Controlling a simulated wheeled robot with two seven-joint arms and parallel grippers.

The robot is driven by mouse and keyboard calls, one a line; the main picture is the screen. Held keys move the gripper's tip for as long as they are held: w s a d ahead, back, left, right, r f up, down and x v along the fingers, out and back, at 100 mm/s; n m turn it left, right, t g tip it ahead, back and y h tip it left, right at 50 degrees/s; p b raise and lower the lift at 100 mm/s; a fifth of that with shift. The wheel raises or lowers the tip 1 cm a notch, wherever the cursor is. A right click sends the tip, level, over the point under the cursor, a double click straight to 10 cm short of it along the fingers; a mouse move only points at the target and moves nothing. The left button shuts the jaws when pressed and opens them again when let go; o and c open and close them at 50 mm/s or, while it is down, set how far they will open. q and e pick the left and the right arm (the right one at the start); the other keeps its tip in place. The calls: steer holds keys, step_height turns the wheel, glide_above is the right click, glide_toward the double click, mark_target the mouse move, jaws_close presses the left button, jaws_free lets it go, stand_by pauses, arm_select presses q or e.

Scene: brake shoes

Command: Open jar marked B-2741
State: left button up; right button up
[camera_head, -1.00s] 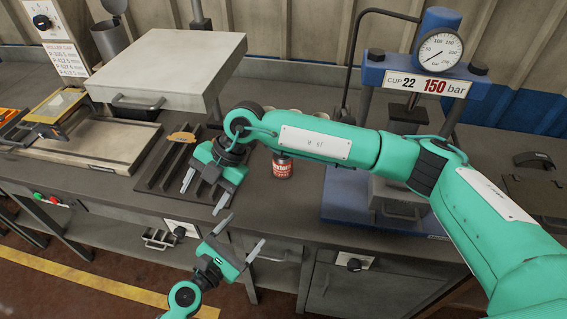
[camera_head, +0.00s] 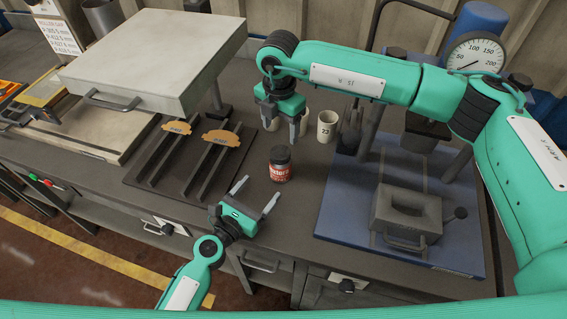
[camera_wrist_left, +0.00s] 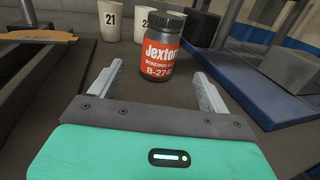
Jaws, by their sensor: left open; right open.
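The jar (camera_head: 280,165) stands upright on the dark bench top, with a dark lid and a red label. In the left wrist view the jar (camera_wrist_left: 163,48) reads "Jextor" and "B-274", the last digit cut off by the curve. My left gripper (camera_head: 256,192) is open at the bench's front side, its fingers pointing at the jar with a gap between. In the wrist view the fingers (camera_wrist_left: 155,85) lie on either side of the line to the jar, not touching it. My right gripper (camera_head: 284,128) is open and empty, pointing down behind the jar near the cups.
White cups marked 21 (camera_wrist_left: 111,20) and 22 (camera_head: 326,127) stand behind the jar. A rack with brown-topped pieces (camera_head: 222,138) is to the left. A blue press base (camera_head: 345,220) with a grey block (camera_head: 405,215) is to the right. A pale raised plate (camera_head: 160,55) is far left.

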mark_target(284, 160)
arm_select(q)
steer(key=x, duration=1.3)
steer(key=shift+r, duration=0.1)
